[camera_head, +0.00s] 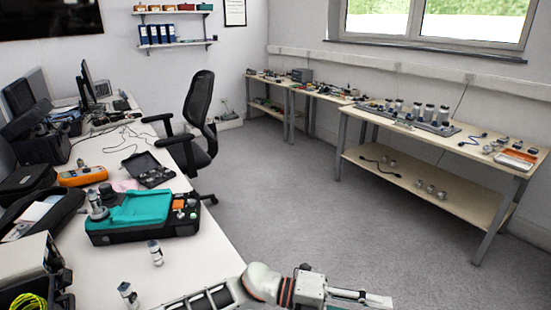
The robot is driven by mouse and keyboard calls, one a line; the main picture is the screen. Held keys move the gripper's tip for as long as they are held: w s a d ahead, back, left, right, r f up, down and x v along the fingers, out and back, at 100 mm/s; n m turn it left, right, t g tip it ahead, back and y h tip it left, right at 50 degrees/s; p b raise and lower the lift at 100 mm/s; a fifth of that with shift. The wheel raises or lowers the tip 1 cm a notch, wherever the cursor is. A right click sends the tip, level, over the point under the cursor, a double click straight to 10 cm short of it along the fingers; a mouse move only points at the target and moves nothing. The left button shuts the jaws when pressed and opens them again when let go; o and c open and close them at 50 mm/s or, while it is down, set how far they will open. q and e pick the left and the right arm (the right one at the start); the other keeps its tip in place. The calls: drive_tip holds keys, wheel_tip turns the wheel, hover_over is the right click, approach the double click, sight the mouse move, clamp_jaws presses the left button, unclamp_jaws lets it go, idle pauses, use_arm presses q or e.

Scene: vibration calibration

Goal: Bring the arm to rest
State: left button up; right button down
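One of my arms lies across the bottom edge, coming in from the left. It has a pale rounded joint with a dark reddish ring. Its outer end, which I take as my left gripper (362,297), points right and is partly cut off by the lower edge. I cannot tell whether its fingers are open or shut, and I see nothing held in it. The arm is beside the front right edge of the white desk (190,262). My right gripper is not in view.
On the desk are a teal-topped device (140,212), two small metal cylinders (155,252), an orange instrument (83,176) and an open dark case (148,169). An office chair (195,125) stands beyond. A wooden bench (440,150) holds sensors at right. The grey floor between is clear.

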use_arm(q)
drive_tip(key=w+a+r+n+t+h, duration=0.2)
drive_tip(key=w+a+n+t+h, duration=0.15)
drive_tip(key=n+t, duration=0.8)
drive_tip(key=w+a+f+n+t+y+p, duration=0.1)
drive_tip(key=a+f+n+t+y, duration=0.7)
drive_tip(key=a+n, duration=0.6)
drive_tip(key=s+a+f+n+g+y, duration=0.2)
drive_tip(key=s+a+f+n+y, duration=0.2)
drive_tip(key=s+a+f, duration=0.4)
drive_tip(key=s+a+f+n+g+y+p, duration=0.1)
drive_tip(key=s+a+f+n+g+y, duration=0.2)
drive_tip(key=a, duration=1.2)
drive_tip(key=s+f+n+y, duration=0.2)
drive_tip(key=s+f+y, duration=0.1)
drive_tip(key=s+f, duration=0.2)
drive_tip(key=shift+f, duration=0.65)
